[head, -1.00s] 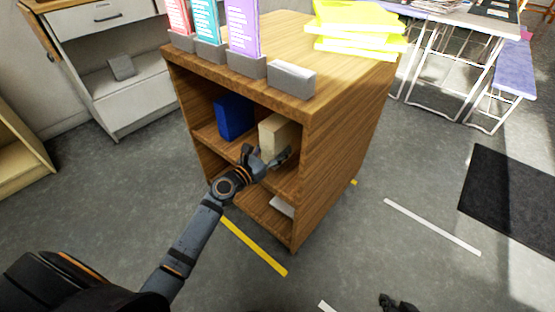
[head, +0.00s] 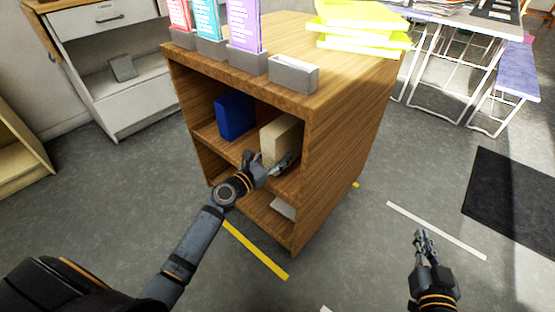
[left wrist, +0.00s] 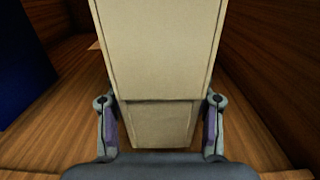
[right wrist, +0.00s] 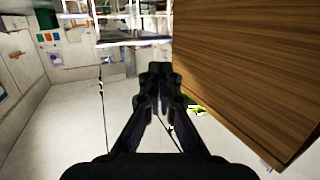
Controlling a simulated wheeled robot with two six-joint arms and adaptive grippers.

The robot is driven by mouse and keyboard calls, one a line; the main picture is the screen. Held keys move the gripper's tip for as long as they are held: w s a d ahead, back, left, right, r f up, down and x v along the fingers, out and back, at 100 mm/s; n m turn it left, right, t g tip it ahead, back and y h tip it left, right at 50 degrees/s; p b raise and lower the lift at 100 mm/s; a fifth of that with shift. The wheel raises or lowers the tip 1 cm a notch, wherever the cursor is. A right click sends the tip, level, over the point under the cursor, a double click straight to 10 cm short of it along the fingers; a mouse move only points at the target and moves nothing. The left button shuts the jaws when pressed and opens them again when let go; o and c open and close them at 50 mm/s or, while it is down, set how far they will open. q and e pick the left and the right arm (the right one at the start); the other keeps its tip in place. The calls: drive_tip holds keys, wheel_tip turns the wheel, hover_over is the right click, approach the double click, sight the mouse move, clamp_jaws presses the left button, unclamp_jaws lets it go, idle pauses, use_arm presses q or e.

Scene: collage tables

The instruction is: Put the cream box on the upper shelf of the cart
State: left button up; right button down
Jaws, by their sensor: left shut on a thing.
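The cream box (head: 279,139) stands upright in the upper compartment of the wooden shelf unit (head: 345,150), at its right side. My left gripper (head: 272,168) reaches in from the front and is shut on the lower part of the box. In the left wrist view, the cream box (left wrist: 160,55) fills the middle, with a finger on each side. No gap under the box is clear. My right gripper (head: 424,242) is empty and shut, out to the right of the unit. No thing is clearly recognizable as the cart.
A blue box (head: 235,115) stands left of the cream box in the same compartment. A pale item (head: 283,207) lies in the lower compartment. Holders and yellow trays (head: 360,28) are on top. A grey-white drawer unit (head: 110,60) stands at the left.

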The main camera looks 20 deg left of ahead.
use_arm(q)
drive_tip(key=shift+f+b, duration=0.45)
drive_tip(key=shift+f, duration=0.2)
use_arm(e)
wheel_tip(320, 180, up, 10)
drive_tip(key=w+t, duration=0.1)
drive_tip(key=t, duration=0.3)
drive_tip(key=shift+r+t, duration=0.2)
drive_tip(key=shift+t, duration=0.1)
drive_tip(key=shift+d+r, duration=0.1)
drive_tip(key=shift+r, duration=0.2)
use_arm(q)
drive_tip(key=shift+f, duration=0.1)
drive_tip(key=o, duration=1.3)
use_arm(e)
drive_tip(key=shift+s+r+t, duration=0.1)
drive_tip(key=shift+r+t, duration=0.4)
drive_tip(key=shift+r, duration=0.15)
